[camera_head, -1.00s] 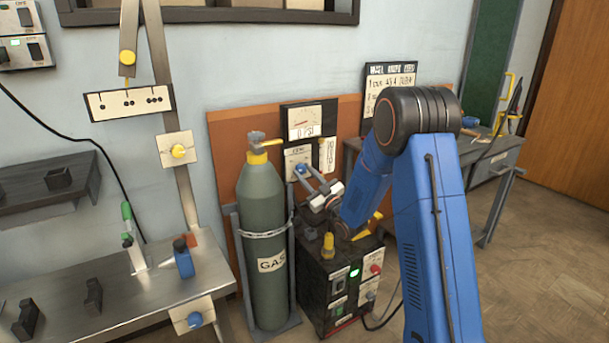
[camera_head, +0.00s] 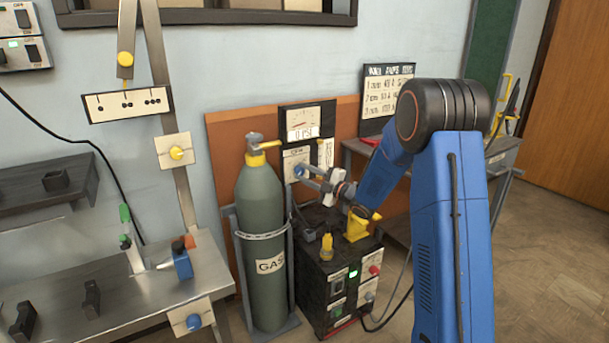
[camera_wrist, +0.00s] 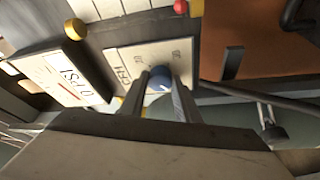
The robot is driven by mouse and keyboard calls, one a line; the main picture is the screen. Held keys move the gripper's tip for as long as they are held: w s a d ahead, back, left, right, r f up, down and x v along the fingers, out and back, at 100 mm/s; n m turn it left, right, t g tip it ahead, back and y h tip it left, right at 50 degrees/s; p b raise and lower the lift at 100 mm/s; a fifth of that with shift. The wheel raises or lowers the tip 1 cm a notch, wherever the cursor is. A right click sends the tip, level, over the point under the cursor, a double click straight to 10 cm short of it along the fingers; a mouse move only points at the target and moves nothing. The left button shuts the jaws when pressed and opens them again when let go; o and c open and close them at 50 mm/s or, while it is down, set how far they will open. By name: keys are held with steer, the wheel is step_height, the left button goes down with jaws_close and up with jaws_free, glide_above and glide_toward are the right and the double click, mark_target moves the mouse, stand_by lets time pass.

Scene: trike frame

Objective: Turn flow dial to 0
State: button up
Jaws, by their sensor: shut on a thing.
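The flow dial is a small blue knob (camera_wrist: 160,80) on a white panel (camera_wrist: 125,65) lettered CFH, with scale marks. In the head view the same panel (camera_head: 294,156) sits below the gauge, behind the gas cylinder's right side. My gripper (camera_wrist: 161,88) has its two fingers on either side of the knob and is shut on it. In the head view my gripper (camera_head: 303,178) reaches the panel from the right and partly covers the knob. The dial's pointer and exact setting cannot be read.
A gauge (camera_head: 302,122) reading 0 PSI is above the panel. The green gas cylinder (camera_head: 262,215) stands close at the left. A black power box (camera_head: 335,262) with a yellow-handled tool stands below my arm. A steel bench (camera_head: 130,300) is at left.

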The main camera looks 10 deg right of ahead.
steer(key=shift+n, duration=0.7)
steer(key=shift+g, duration=0.3)
steer(key=o, duration=1)
steer(key=shift+o, duration=0.2)
steer(key=v, duration=1.7)
steer(key=shift+s, duration=0.2)
steer(key=shift+d, duration=0.1)
steer(key=shift+r, duration=0.15)
